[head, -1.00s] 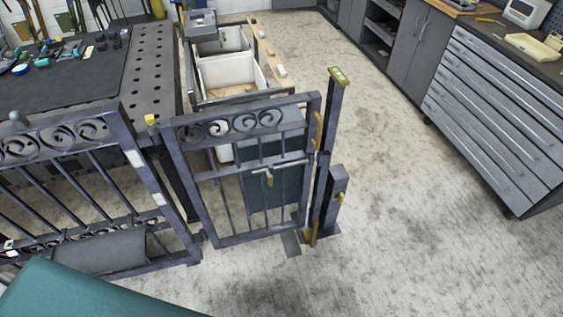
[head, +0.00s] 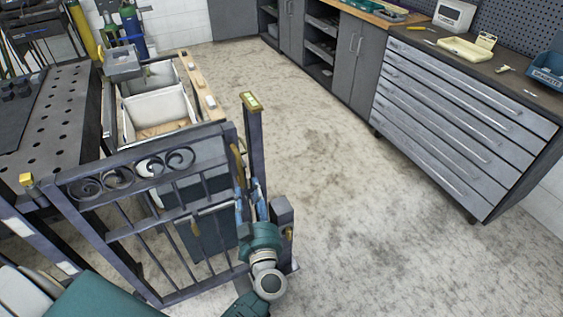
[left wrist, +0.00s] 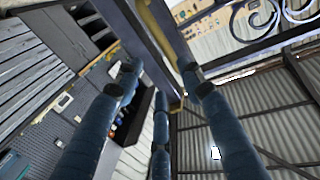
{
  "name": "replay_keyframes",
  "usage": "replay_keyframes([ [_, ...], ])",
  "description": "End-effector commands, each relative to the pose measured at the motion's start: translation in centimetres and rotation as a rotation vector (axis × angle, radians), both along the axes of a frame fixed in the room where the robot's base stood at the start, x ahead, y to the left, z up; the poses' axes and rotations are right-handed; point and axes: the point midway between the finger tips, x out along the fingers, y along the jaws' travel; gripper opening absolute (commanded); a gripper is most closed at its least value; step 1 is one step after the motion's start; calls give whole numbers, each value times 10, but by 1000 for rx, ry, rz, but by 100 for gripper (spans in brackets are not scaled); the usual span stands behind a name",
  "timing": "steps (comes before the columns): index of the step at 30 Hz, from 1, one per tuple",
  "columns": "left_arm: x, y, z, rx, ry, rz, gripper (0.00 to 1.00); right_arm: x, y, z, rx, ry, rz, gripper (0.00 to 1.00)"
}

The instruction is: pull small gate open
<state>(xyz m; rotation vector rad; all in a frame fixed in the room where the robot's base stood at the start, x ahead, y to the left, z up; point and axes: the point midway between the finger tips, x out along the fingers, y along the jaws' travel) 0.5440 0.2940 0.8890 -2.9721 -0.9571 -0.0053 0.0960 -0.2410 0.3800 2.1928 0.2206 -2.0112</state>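The small gate (head: 150,226) is a dark metal frame with scrolls along its top and upright bars below. A brass-coloured pull (head: 237,162) sits at its right edge, beside a tall post (head: 254,150) with a gold cap. The gate looks shut or nearly so against the post. My left gripper (head: 252,205) is at the gate's right edge, below the pull, and hides part of that edge. In the left wrist view its blue fingers (left wrist: 158,92) are spread, with the gate's edge and post between or beyond them; contact cannot be told. My right gripper is not in view.
A short post (head: 283,225) stands just right of the gripper. A perforated workbench (head: 55,125) and a cart with white bins (head: 157,108) are behind the gate. Grey drawers (head: 455,125) line the right. The concrete floor (head: 330,150) between is clear.

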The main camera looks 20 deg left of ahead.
Motion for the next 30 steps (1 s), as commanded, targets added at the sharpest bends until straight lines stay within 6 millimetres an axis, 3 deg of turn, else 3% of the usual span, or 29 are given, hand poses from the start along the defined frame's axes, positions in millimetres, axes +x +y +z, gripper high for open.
replay_keyframes([
  [5,1,13,7,-18,3,48,39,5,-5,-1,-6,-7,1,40],
  [14,43,45,9,-13,3,46,39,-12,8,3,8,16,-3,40],
  [21,71,68,7,-14,4,45,39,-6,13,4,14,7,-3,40],
  [30,81,76,6,-17,5,44,39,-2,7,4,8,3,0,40],
])
